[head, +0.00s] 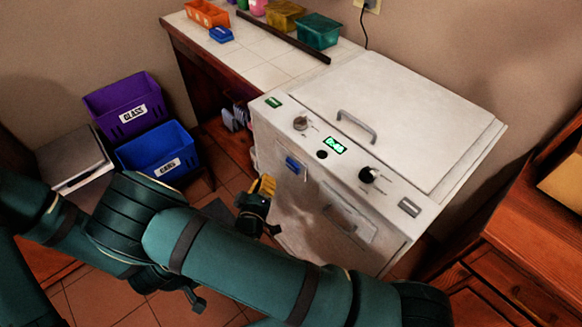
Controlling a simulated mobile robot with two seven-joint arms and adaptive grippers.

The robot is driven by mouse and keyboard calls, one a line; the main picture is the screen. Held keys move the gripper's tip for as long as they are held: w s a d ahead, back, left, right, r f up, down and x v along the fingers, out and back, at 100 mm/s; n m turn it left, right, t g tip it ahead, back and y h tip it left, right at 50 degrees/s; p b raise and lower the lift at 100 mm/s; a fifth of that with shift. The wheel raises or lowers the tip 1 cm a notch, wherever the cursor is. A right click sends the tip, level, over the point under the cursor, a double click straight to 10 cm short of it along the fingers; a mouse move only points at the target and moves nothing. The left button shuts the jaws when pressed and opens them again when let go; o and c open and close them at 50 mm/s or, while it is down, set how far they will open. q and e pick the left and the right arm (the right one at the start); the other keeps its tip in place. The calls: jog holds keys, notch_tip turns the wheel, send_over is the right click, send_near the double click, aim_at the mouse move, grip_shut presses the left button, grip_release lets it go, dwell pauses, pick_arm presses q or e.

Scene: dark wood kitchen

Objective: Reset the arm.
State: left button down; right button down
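My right arm (240,262), teal with dark bands, comes in from the lower right, crosses the foreground and bends at the left. Its links hide part of the floor.
The white appliance (385,115), with knobs and a lit display, has its lid down. A purple bin (122,105) and blue bin (155,150) stand left. A tiled counter (262,75) holds small containers. A wooden cabinet (525,235) stands right. Some tiled floor is clear.

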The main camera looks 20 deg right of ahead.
jog(key=shift+s+a, duration=0.1)
jog(key=shift+a, duration=0.1)
dwell(0.4)
jog(key=s+d+f+m+g+y, duration=0.25)
jog(key=s+f+g+y, duration=0.45)
jog(key=f, duration=0.4)
jog(key=s+a+r+m+g+y, duration=0.2)
jog(key=s+g+y, duration=0.3)
jog(key=s, duration=0.3)
jog(key=shift+s+a+r+g+y, duration=0.4)
jog(key=shift+a+r+y, duration=0.2)
jog(key=shift+a, duration=0.25)
jog(key=shift+m, duration=0.25)
dwell(0.4)
